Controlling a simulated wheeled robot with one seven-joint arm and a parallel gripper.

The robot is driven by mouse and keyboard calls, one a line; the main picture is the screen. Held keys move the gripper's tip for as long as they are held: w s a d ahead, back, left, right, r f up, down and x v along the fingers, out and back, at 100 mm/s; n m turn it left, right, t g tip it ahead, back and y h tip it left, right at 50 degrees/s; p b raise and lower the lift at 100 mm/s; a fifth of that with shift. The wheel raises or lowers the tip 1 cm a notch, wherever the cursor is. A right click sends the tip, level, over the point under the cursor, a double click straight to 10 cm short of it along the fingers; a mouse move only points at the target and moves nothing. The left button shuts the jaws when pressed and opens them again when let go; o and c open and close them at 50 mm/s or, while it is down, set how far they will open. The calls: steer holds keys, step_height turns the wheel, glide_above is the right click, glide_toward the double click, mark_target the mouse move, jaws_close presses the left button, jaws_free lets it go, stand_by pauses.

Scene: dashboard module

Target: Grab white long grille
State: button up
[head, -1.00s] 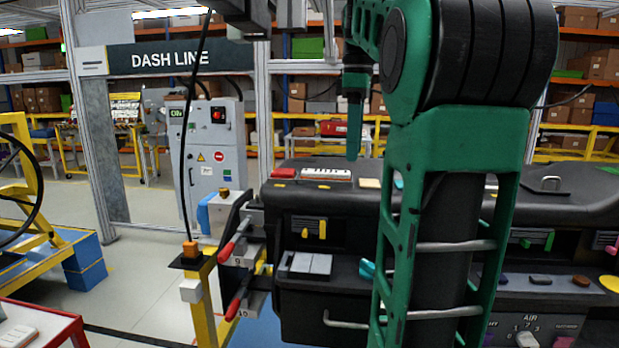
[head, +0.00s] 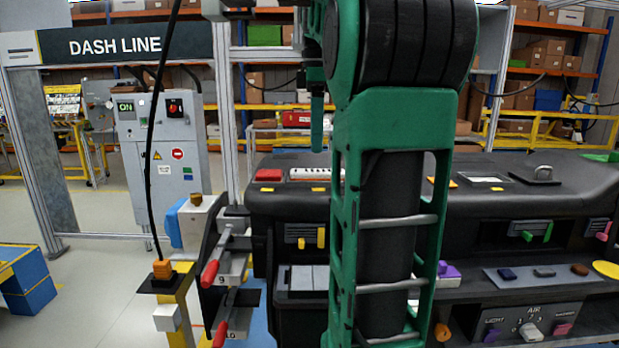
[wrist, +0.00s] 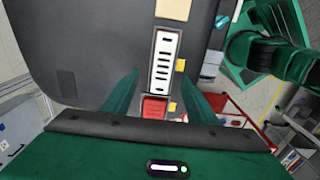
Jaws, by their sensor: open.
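The white long grille (head: 316,174) lies flat on top of the black dashboard, near its left end. In the wrist view the white grille (wrist: 164,60) is a long white strip with a row of dark slots. My gripper (head: 318,128) is above the dashboard top, fingers pointing down. In the wrist view my gripper (wrist: 156,75) is open and empty, its two green fingers spread on either side of the line of the grille. The grille appears just beyond the fingertips. Whether the fingers are level with it cannot be told.
A red block (wrist: 155,107) sits close to the grille's near end; in the head view the red block (head: 268,175) is left of it. Yellow tabs (wrist: 180,65) lie beside the grille. A red-handled clamp fixture (head: 225,255) stands at the dashboard's left end.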

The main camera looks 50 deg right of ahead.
mark_target(315, 171)
step_height(315, 171, down, 2)
steer(key=shift+a+f, duration=0.1)
steer(key=shift+a, duration=0.05)
steer(key=shift+s+a+f, duration=0.1)
steer(key=shift+f, duration=2.25)
steer(key=c, duration=1.2)
